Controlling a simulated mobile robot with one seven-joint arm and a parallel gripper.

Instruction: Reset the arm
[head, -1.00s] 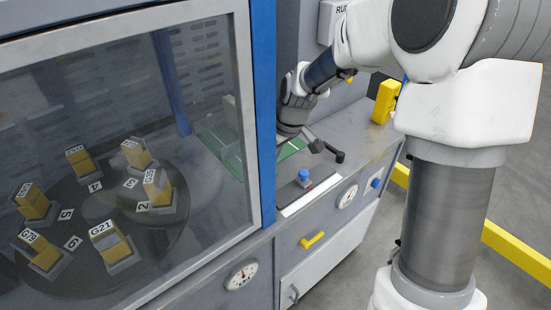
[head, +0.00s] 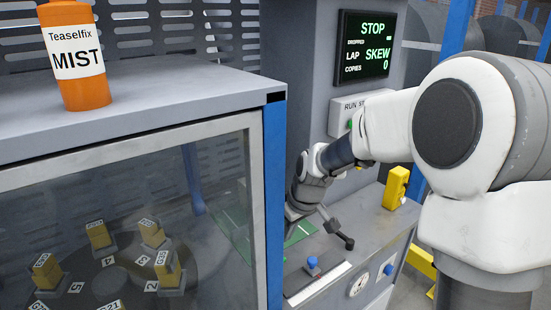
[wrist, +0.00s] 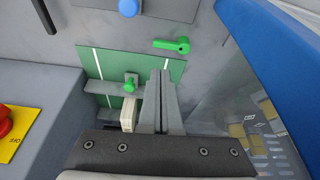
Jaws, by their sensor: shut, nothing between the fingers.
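My gripper (wrist: 161,78) shows in the wrist view with its two grey fingers pressed together and nothing between them. It points over a green plate (wrist: 150,70) on the grey machine bed. In the head view my arm reaches in from the right, and its wrist end is beside the blue post; the fingers are hidden there. A green lever (wrist: 172,45) lies just beyond the fingertips in the wrist view. A green knob (wrist: 130,84) on a grey bar and a pale block (wrist: 128,116) are just left of the fingers.
A glass-fronted cabinet with a blue post (head: 274,200) stands left of my wrist, with yellow labelled blocks inside. An orange bottle (head: 78,60) stands on top. A display (head: 365,48) reads STOP, SKEW. A black-handled lever (head: 338,230) and blue knob (head: 312,263) are near my wrist.

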